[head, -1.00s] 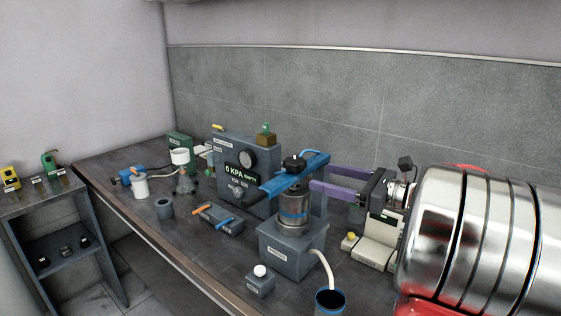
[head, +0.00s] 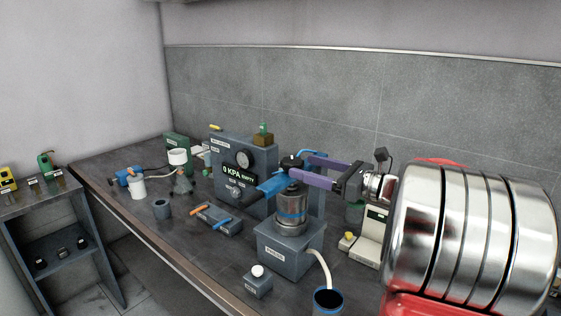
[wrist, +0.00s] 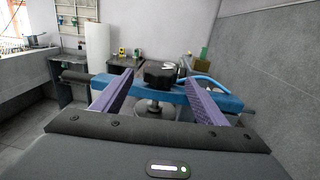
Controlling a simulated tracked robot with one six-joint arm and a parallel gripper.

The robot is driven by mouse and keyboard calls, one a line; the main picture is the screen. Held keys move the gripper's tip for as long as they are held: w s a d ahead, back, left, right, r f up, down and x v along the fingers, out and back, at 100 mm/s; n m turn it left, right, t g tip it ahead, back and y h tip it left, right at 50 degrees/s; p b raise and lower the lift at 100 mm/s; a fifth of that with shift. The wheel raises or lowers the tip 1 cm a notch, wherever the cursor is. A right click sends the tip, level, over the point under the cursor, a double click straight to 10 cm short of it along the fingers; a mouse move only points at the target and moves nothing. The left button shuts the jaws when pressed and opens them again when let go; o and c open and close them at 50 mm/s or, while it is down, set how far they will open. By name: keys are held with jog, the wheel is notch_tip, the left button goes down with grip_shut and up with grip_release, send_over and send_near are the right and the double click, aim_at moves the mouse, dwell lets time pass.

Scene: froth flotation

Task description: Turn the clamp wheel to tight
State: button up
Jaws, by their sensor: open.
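The clamp wheel (head: 291,161) is a dark knob on top of a blue crossbar (head: 272,186), above a metal cylinder (head: 291,211) on a grey base. In the wrist view the dark wheel (wrist: 160,73) shows ahead, between the fingertips, over the blue crossbar (wrist: 75,89). My gripper (head: 298,166) has two purple fingers and is open, reaching in from the right at about the wheel's height. The fingers (wrist: 159,78) stand apart on either side of the wheel in the picture. I cannot tell whether they touch it. The fingers partly hide the crossbar in the head view.
A grey gauge box (head: 240,170) reading 0 KPA stands left of the press. A blue-rimmed cup (head: 327,302) and a small box with a white button (head: 258,281) are in front. A side shelf (head: 57,224) stands at left.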

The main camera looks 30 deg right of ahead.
aim_at(282, 160)
jog(key=x, duration=0.9)
